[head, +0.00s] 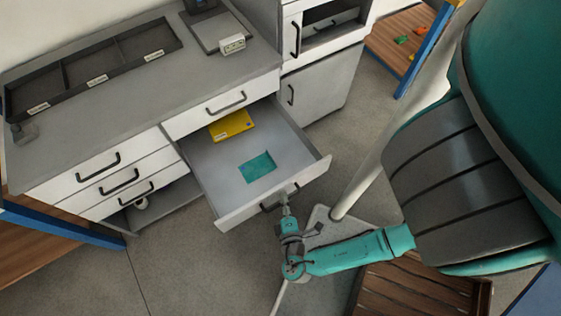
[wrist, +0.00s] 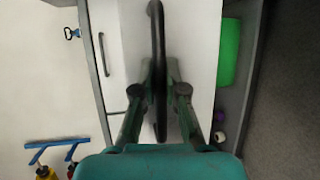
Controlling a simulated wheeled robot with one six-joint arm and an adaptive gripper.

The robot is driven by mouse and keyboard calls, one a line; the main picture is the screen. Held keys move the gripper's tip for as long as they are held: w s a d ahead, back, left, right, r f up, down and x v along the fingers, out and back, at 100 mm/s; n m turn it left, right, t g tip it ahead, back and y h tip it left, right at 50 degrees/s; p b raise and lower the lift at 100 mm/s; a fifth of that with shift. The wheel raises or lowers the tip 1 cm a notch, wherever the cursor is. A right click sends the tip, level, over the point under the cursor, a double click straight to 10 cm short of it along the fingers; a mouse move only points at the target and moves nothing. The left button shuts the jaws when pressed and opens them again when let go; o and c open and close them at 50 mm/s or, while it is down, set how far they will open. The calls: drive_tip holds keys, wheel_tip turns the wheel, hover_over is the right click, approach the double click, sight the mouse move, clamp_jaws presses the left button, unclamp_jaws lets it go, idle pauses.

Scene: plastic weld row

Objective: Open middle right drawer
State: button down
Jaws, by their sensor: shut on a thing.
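The middle right drawer (head: 212,168) is pulled well out of the grey-topped cabinet, under a shut top right drawer (head: 205,119). A yellow flat item (head: 231,125) and a teal flat item (head: 257,167) lie inside it. My gripper (head: 287,203) is at the drawer's front panel, near the right part of its black handle (head: 266,208). In the wrist view, the fingers of my gripper (wrist: 160,76) are closed around the black handle (wrist: 157,25), against the white drawer front (wrist: 199,35).
Left drawers (head: 118,180) are shut, above an open shelf. A grey cupboard (head: 318,85) stands to the right. A wooden pallet (head: 400,290) lies on the floor near my arm. A divided black tray (head: 95,62) sits on the worktop. Bare floor (head: 180,255) lies left of the drawer.

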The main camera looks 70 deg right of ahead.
drive_tip(key=c, duration=1.2)
unclamp_jaws()
